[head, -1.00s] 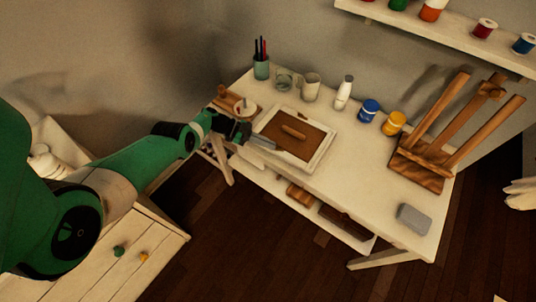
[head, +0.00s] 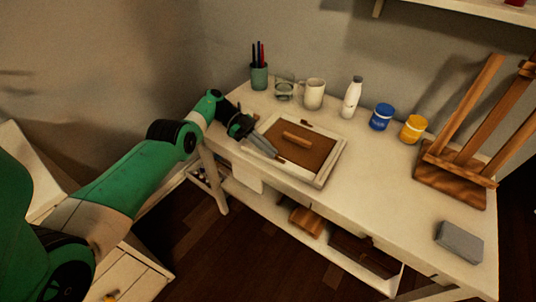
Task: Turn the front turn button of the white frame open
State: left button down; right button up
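The white frame (head: 326,170) lies flat on the white table with its brown back (head: 310,155) facing up. A wooden bar (head: 297,138) sits on the middle of the back. A small dark turn button (head: 306,122) shows at the far edge. The front turn button (head: 281,159) is a small spot at the near edge, beside my fingertips and partly hidden by them. My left gripper (head: 274,153) reaches over the frame's near left side. Its grey fingers look shut together with nothing between them. I cannot tell whether they touch the button. My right gripper is out of view.
A pencil cup (head: 259,76), a glass (head: 284,88), a mug (head: 313,93), a white bottle (head: 351,98), a blue jar (head: 381,116) and a yellow jar (head: 412,129) stand behind the frame. A wooden easel (head: 452,172) and grey block (head: 460,242) are at right. Table between is clear.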

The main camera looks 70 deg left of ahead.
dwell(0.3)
pick_arm(q)
jog(key=c, duration=1)
grip_release()
jog(key=shift+c, duration=0.2)
